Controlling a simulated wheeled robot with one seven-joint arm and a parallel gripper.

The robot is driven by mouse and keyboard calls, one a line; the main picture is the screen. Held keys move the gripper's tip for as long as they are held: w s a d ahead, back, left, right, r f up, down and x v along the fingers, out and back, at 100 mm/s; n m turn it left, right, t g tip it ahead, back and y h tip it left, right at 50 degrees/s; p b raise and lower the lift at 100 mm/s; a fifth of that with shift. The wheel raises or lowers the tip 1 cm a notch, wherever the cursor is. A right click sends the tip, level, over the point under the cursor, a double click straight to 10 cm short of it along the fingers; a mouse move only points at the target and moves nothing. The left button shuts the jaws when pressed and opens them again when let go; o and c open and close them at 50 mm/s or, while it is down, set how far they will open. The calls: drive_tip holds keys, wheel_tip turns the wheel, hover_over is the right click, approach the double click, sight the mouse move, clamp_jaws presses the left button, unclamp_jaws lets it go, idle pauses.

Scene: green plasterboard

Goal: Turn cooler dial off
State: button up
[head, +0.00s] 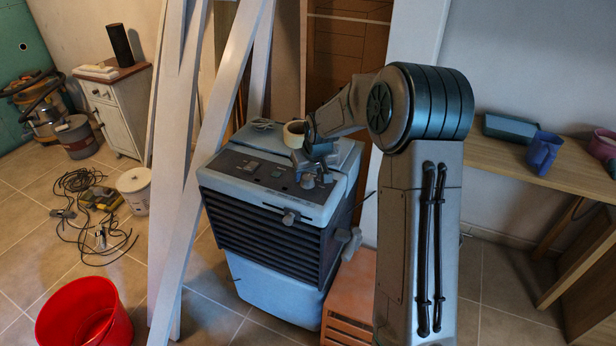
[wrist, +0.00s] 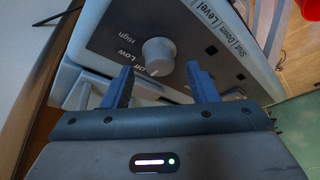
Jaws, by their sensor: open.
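The grey-blue cooler (head: 265,250) stands on the tiled floor, with a dark control panel on its sloped top. Its round light-grey dial (wrist: 158,54) shows in the wrist view beside the labels High, Low and Off. A small light mark shows on the dial's lower edge; I cannot tell for sure which label it points to. My gripper (wrist: 160,80) is open, with one blue finger on each side just below the dial in the picture. The dial lies beyond and between the fingertips, and no contact shows. In the head view my gripper (head: 314,172) hangs over the panel's right part.
White planks (head: 185,190) lean close to the cooler's left. A roll of tape (head: 294,134) sits on its top behind my gripper. An orange crate (head: 350,295) stands at its right. A red bucket (head: 84,318) is on the floor at left; a wooden table (head: 500,150) stands at right.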

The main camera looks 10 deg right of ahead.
drive_tip(key=b+v, duration=0.1)
drive_tip(key=v, duration=1)
drive_tip(key=shift+r, duration=0.2)
